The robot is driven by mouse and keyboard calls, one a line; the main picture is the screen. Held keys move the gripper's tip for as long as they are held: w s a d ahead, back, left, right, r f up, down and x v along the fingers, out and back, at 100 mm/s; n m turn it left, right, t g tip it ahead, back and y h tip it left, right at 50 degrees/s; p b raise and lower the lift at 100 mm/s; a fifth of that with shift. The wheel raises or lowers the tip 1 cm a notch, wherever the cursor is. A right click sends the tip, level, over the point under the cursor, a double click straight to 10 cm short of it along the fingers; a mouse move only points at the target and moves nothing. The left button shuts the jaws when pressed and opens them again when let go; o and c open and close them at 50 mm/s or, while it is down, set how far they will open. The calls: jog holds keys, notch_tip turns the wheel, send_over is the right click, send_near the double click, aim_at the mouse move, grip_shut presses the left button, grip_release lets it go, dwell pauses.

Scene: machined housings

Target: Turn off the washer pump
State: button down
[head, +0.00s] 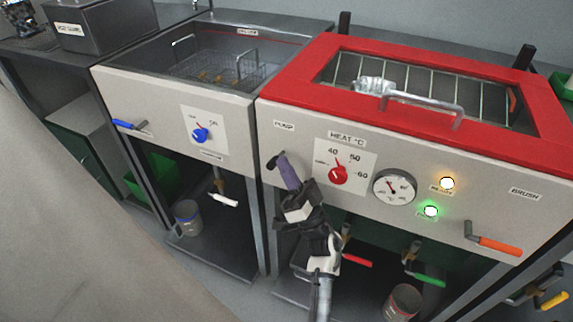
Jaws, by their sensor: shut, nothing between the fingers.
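The washer is the cabinet with the red-framed top (300,75). Under its "PUMP" label (283,125) is a purple-handled lever (288,174), tilted down and slightly right from its dark pivot. My gripper (297,194) is shut and empty, at the lower end of this handle in the picture. It covers the handle's end; I cannot tell whether they touch. A green lamp (431,211) and an amber lamp (447,183) are lit on the panel. The small labels under them are hard to read.
A red heat knob (338,174) and a round gauge (394,187) sit right of the lever. An orange brush lever (496,244) is farther right. Below hang red (357,260) and green (430,280) valve handles. A basin with a blue knob (201,134) stands left.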

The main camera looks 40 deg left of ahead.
notch_tip(320, 180, down, 2)
jog(key=shift+w+a+f+p, duration=0.1)
jog(key=shift+w+f+p, duration=0.05)
jog(key=shift+p, duration=0.25)
jog(key=s+d+f, duration=0.1)
jog(key=d+f, duration=0.1)
jog(key=d, duration=0.5)
jog(key=s+d+f+b, duration=0.1)
jog(key=d, duration=0.7)
jog(key=shift+f, duration=0.4)
